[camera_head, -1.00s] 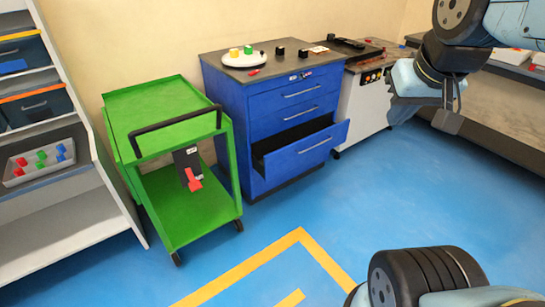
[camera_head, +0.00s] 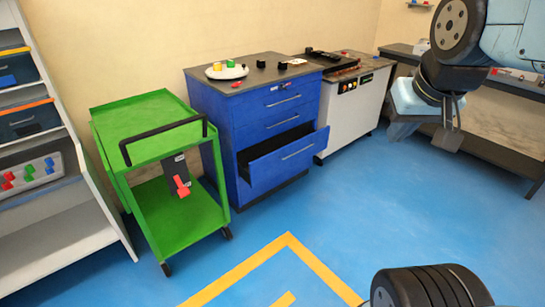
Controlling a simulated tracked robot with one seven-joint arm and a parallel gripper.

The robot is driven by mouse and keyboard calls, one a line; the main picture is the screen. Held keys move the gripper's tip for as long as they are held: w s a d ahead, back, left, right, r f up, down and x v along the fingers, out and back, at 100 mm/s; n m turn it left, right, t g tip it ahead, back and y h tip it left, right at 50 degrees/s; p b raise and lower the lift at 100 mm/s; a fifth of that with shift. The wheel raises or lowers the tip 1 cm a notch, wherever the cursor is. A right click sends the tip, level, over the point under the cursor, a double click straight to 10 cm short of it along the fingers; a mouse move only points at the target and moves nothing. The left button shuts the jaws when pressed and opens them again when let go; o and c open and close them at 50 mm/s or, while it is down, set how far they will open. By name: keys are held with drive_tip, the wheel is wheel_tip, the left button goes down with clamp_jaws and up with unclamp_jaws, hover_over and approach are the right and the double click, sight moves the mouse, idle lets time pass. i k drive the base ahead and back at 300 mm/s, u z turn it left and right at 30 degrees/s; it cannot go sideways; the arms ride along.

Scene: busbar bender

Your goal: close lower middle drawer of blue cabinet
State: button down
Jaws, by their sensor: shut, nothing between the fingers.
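The blue cabinet (camera_head: 215,112) stands against the wall in the middle of the view.
A green cart (camera_head: 155,116) with a black handle stands left of the cabinet. A white machine (camera_head: 350,112) stands right of it. A grey shelf unit (camera_head: 62,240) is at the far left. Blue floor (camera_head: 325,225) in front of the drawer is clear.

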sight(260, 170)
drive_tip(key=z, duration=0.05)
drive_tip(key=i, duration=0.9)
drive_tip(key=u, duration=0.1)
